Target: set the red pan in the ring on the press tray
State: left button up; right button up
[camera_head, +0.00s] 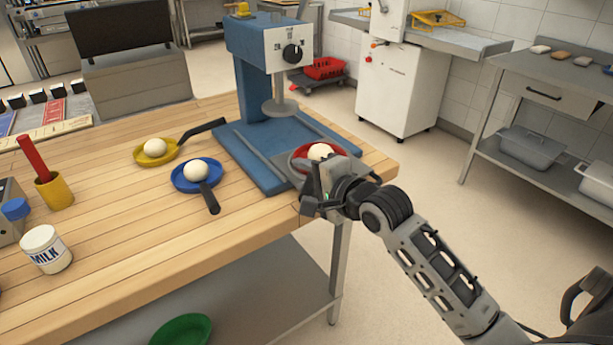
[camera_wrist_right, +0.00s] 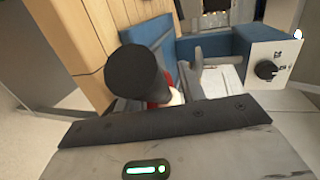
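The red pan (camera_head: 299,153) holds a white dough ball (camera_head: 320,152). It is at the near right end of the blue press's base, over or in a grey ring; I cannot tell whether it is fully seated. My right gripper (camera_head: 322,184) is at the pan's near side, shut on its dark handle as far as I can see; the fingertips are largely hidden. In the right wrist view the black handle (camera_wrist_right: 137,72) stands large and close, with a bit of red pan (camera_wrist_right: 158,104) behind it. My left gripper is not in view.
The blue press (camera_head: 256,88) has its round plunger (camera_head: 279,107) raised behind the pan. A blue pan (camera_head: 184,181) and a yellow pan (camera_head: 141,155), each with a dough ball, lie to the left. A milk jar (camera_head: 46,250) and yellow cup (camera_head: 54,192) stand further left.

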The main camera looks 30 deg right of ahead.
jog(key=shift+s+r, duration=0.1)
jog(key=shift+r, duration=0.05)
jog(key=v, duration=1.2)
jog(key=s+a+f+n+g, duration=0.1)
jog(key=s+a+f+n, duration=0.2)
jog(key=f+n, duration=0.3)
jog(key=s+a+f+n+g, duration=0.2)
jog(key=a+f+n, duration=0.4)
jog(key=f, duration=0.4)
jog(key=s+a+f+n+g+y, duration=0.1)
jog(key=s+a+f+n, duration=0.3)
jog(key=f+n, duration=0.3)
jog(key=shift+s+a+f, duration=0.15)
jog(key=shift+a+f, duration=0.55)
jog(key=shift+f, duration=0.3)
